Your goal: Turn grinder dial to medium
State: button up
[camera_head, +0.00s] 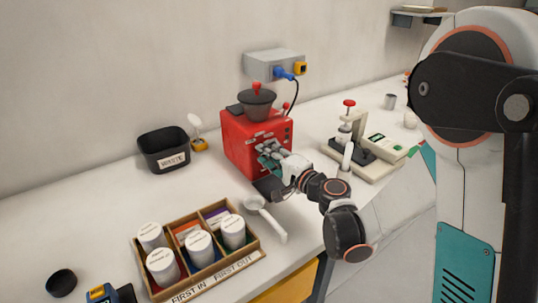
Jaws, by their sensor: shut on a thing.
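The red grinder (246,138) stands on the white counter near the wall, with a dark hopper (257,104) on top. My gripper (268,154) is at the grinder's front face, reaching in from the lower right. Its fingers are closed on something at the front. The dial is hidden behind the fingers, so its setting cannot be read. A small red-tipped lever (285,106) stands on the grinder's right side.
A black bin labelled WASTE (164,150) stands left. A wooden tray (209,278) of lidded canisters and a white scoop (266,219) lie in front. A press on a scale (363,158) stands right. A blue plug (284,73) sits in the wall box above.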

jog(key=shift+s+n, duration=0.1)
jog(key=shift+n, duration=1.2)
jog(key=o, duration=1.1)
jog(key=v, duration=1.2)
jog(key=shift+a+f, duration=0.1)
jog(key=shift+c, duration=0.3)
